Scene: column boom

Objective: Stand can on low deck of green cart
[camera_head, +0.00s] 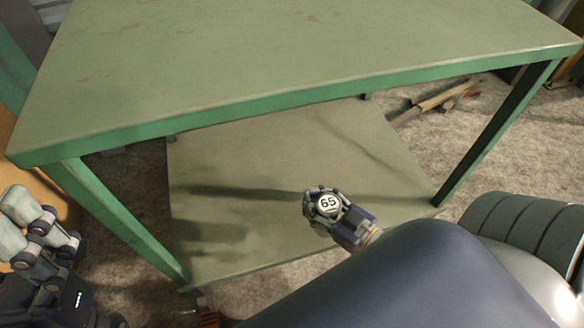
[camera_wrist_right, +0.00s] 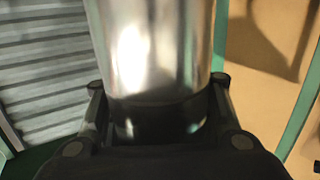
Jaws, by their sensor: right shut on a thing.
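The green cart has a worn upper deck (camera_head: 290,50) and a low deck (camera_head: 270,150) beneath it. My right gripper (camera_head: 325,203) is shut on the can, over the near right part of the low deck. The can (camera_head: 328,203) shows its round top marked 65 in the head view. In the right wrist view the shiny metal can (camera_wrist_right: 150,45) stands between the two fingers, its lower part dark. I cannot tell whether its base touches the deck.
The upper deck overhangs the far part of the low deck. Green legs (camera_head: 125,220) and (camera_head: 495,135) stand at its near corners. The low deck looks bare apart from shadows. Wood scraps (camera_head: 445,98) lie on the floor to the right.

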